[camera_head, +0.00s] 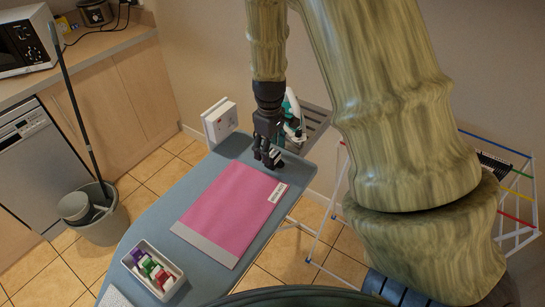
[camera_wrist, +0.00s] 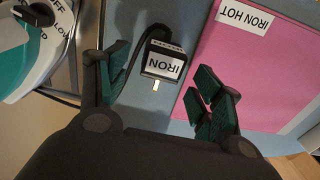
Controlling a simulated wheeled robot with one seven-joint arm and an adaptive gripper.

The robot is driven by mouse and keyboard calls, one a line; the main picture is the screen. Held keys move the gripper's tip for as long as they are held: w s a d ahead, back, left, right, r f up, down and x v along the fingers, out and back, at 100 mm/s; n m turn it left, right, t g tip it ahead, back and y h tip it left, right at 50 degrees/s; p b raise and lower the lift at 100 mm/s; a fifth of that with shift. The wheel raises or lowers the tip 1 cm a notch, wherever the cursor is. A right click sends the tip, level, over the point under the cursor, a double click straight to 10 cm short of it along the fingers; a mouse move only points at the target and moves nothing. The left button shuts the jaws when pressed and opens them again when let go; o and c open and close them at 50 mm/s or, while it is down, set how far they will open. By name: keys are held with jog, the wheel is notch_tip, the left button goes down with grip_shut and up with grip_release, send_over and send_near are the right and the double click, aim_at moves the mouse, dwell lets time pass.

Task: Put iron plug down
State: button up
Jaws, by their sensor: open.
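The iron plug (camera_wrist: 163,60) is a black block with a white "IRON" label and a pale metal prong. In the wrist view it rests on the blue-grey ironing board (camera_wrist: 145,105), its dark cord running up and away. My gripper (camera_wrist: 158,82) is open, its green-padded fingers apart on either side of the plug. In the head view my gripper (camera_head: 267,157) is low over the far end of the board, and I cannot make out the plug clearly there.
The teal and white iron (camera_head: 291,118) stands on a grey rack beyond the board. A pink cloth (camera_head: 232,207) labelled "IRON HOT" covers the board's middle. A white tray of coloured items (camera_head: 152,268) is nearer. A white wall box (camera_head: 220,120) and drying rack (camera_head: 350,235) flank the board.

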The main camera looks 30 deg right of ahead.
jog(key=shift+f, duration=1.2)
jog(key=c, duration=1.2)
jog(key=shift+r, duration=0.15)
